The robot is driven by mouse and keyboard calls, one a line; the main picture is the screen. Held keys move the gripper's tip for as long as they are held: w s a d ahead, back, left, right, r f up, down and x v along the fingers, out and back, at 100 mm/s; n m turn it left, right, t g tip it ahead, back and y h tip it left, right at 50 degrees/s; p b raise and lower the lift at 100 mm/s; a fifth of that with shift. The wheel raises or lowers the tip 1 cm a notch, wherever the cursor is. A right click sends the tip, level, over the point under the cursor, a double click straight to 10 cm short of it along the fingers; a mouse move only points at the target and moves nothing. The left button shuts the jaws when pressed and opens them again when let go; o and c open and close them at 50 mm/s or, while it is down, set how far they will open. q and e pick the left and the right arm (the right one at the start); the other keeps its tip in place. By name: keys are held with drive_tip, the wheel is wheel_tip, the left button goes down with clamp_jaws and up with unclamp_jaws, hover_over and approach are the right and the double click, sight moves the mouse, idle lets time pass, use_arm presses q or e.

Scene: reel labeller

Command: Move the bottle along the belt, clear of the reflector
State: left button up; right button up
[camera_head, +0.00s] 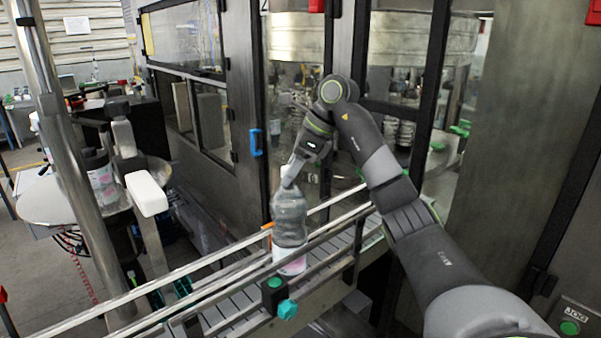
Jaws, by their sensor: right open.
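The clear bottle (290,222), with a pale label low on its body, stands upright on the conveyor belt (243,302) between the guide rails. My right gripper (289,183) is open at the top of the bottle, pointing down and left. Its fingers overlap the bottle's neck in the view, and I cannot tell whether they touch it. A small orange piece (267,226) sits by the far rail just left of the bottle. I cannot tell for certain whether it is the reflector. My left gripper is out of view.
Metal rails (180,272) run along both sides of the belt. A green knob (287,309) sticks out on the near side. The machine's framed glass doors (290,80) stand close behind. The belt left of the bottle looks empty.

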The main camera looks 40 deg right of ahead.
drive_tip(key=shift+w+a+f, duration=0.15)
drive_tip(key=shift+f, duration=0.25)
drive_tip(key=shift+a+f, duration=0.1)
drive_tip(key=shift+a, duration=0.1)
drive_tip(key=shift+s+a, duration=0.2)
drive_tip(key=shift+a, duration=0.05)
drive_tip(key=shift+w+d, duration=0.15)
drive_tip(key=shift+d, duration=0.05)
drive_tip(key=c, duration=0.5)
drive_tip(key=shift+a, duration=0.1)
clamp_jaws()
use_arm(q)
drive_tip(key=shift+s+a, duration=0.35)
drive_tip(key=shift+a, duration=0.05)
use_arm(e)
drive_tip(key=shift+r, duration=0.2)
